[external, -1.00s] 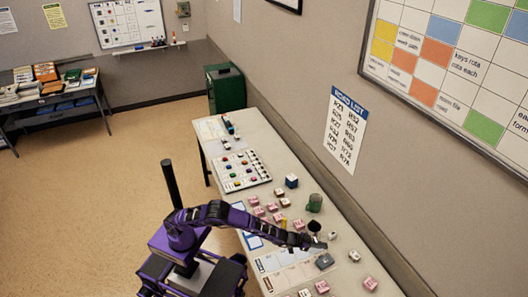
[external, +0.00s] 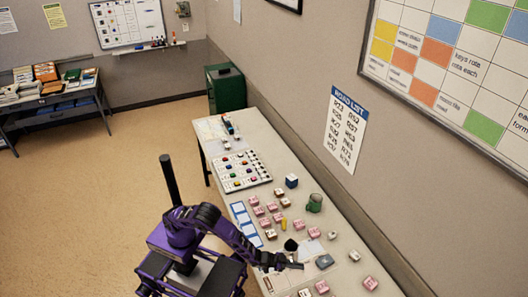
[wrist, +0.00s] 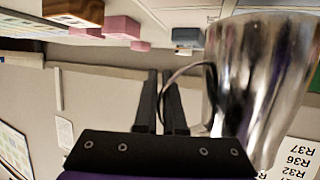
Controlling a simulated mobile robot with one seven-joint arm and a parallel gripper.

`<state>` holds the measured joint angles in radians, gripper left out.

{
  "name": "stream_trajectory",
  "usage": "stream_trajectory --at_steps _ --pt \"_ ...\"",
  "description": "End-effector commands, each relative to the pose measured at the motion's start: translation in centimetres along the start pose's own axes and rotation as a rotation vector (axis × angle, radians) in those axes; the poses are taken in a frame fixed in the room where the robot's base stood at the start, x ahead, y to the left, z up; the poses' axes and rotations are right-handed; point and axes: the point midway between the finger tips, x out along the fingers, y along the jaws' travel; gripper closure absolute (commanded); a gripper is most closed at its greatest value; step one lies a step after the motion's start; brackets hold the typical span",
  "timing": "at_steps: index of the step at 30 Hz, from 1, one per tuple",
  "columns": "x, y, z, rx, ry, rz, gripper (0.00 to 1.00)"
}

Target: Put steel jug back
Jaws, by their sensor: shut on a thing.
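The steel jug (wrist: 258,80) fills the right of the wrist view, shiny and close. Its thin curved handle reaches between the fingers of my gripper (wrist: 168,85), which is shut on it. That view is upside down, and the jug looks roughly upright. I cannot tell the gap between the jug and the tabletop.
Several pink blocks (external: 270,207) and a green mug (external: 315,203) stand farther along the table. A pale marked sheet (external: 280,283) lies below the arm. The wall runs along the table's far side.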

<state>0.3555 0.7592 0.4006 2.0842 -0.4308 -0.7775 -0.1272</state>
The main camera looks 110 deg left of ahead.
Motion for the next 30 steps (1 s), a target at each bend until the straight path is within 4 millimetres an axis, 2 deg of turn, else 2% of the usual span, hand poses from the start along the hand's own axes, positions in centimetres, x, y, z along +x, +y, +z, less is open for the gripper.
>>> stream_trajectory --at_steps 7,18,21,24,30 --pt "1.2 0.0 3.0 0.002 0.0 0.0 1.0" --pt "1.4 -0.1 3.5 -0.001 0.002 0.0 1.0" --pt "1.3 -0.1 3.4 -0.001 0.0 0.0 0.79" --pt "1.3 -0.1 3.4 -0.001 0.0 0.0 0.63" --pt "1.3 -0.1 3.4 -0.001 0.0 0.0 0.63"
